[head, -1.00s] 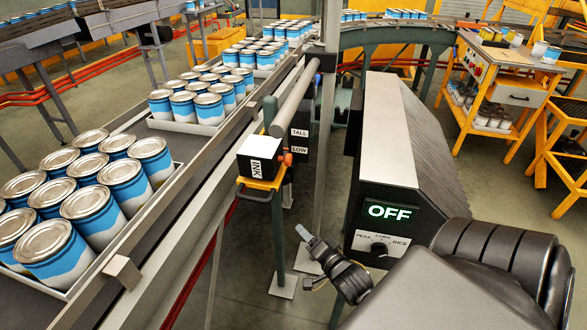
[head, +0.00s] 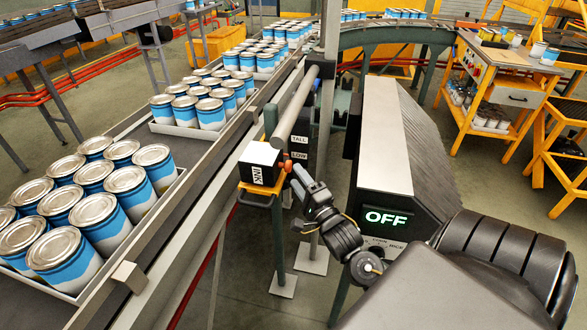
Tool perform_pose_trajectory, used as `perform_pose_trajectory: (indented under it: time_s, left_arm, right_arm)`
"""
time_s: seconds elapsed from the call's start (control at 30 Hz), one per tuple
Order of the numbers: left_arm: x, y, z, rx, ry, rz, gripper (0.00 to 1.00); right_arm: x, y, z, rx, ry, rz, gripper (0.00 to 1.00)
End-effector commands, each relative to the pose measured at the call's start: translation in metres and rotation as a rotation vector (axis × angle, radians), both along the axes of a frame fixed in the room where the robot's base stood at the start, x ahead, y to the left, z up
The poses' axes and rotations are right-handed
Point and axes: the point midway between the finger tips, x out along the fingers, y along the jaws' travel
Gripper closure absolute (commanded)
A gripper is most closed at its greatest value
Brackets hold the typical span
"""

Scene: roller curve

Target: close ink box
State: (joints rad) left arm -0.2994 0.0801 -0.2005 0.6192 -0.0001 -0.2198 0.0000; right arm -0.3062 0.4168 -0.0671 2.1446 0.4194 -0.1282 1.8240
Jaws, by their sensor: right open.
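The ink box (head: 261,154) is a small dark box with a pale grey top and a white INK label on its front. It sits on a yellow bracket (head: 262,188) on a green post beside the conveyor. Its top looks flat, but I cannot tell whether the lid is fully shut. My right gripper (head: 297,174) is open and empty, with its tips close to the box's right side, by an orange knob (head: 287,165). I cannot tell whether it touches anything. My left gripper is out of view.
Trays of blue and white cans (head: 97,211) stand on the conveyor at left. A grey roller (head: 294,106) and post rise behind the box. A machine with a green OFF display (head: 386,217) stands right of my gripper. Open floor lies below the box.

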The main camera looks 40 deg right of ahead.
Motion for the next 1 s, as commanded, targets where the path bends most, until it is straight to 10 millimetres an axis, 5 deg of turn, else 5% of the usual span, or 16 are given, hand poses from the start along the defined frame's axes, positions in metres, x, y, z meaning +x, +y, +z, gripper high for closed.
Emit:
perform_pose_trajectory:
  time_s: [0.2, 0.57, 1.0]
  left_arm:
    - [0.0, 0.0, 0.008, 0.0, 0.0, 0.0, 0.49]
    - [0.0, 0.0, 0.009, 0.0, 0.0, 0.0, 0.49]
    - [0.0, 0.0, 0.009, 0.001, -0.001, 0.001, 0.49]
  right_arm:
    - [0.025, -0.004, 0.006, -0.001, 0.0, 0.001, 0.47]
    - [0.03, -0.005, 0.006, -0.001, 0.001, 0.001, 0.47]
    - [0.029, -0.005, 0.006, -0.001, 0.001, 0.0, 1.0]
